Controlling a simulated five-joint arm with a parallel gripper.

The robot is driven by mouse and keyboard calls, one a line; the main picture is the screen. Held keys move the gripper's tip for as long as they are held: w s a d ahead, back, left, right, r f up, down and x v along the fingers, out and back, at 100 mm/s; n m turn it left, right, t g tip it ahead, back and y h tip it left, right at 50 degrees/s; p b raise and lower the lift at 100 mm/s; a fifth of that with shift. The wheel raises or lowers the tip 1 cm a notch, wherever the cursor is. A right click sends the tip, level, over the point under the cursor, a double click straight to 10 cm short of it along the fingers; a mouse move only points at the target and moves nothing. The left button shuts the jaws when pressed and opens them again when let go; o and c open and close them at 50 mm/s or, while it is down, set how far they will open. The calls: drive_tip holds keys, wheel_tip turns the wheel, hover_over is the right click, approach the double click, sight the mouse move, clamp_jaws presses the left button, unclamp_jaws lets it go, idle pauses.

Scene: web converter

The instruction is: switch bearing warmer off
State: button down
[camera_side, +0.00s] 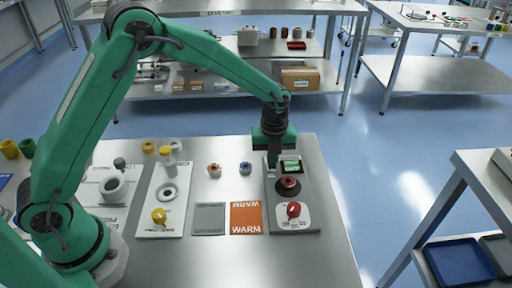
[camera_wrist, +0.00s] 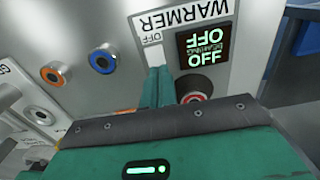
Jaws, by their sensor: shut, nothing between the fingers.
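The bearing warmer (camera_side: 312,187) is a grey panel at the table's right end. It carries a small lit screen (camera_side: 290,165), a dark round seat with a red ring (camera_side: 289,186) and a red knob (camera_side: 293,209) on a white dial. In the wrist view the screen (camera_wrist: 203,52) reads OFF in green, beside a white WARMER label with a small OFF mark (camera_wrist: 154,38). My gripper (camera_side: 273,163) is shut and empty, pointing down at the warmer's far left, beside the screen. In the wrist view its fingers (camera_wrist: 157,88) hide the part of the panel below that OFF mark; contact is unclear.
Orange (camera_side: 214,170) and blue (camera_side: 245,168) rings stand left of the warmer. A grey card (camera_side: 208,218) and an orange WARM card (camera_side: 246,217) lie nearer. A white plate with a yellow knob (camera_side: 159,215) is farther left. Bare table lies before the cards.

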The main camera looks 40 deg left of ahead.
drive_tip(key=shift+s+d+f, duration=0.1)
drive_tip(key=shift+s+f, duration=0.05)
drive_tip(key=shift+f, duration=0.3)
idle(0.3)
drive_tip(key=shift+w+a+r, duration=0.2)
drive_tip(key=shift+w+a, duration=0.35)
drive_tip(key=shift+a, duration=0.15)
wheel_tip(320, 180, up, 14)
drive_tip(key=shift+r, duration=0.25)
idle(0.6)
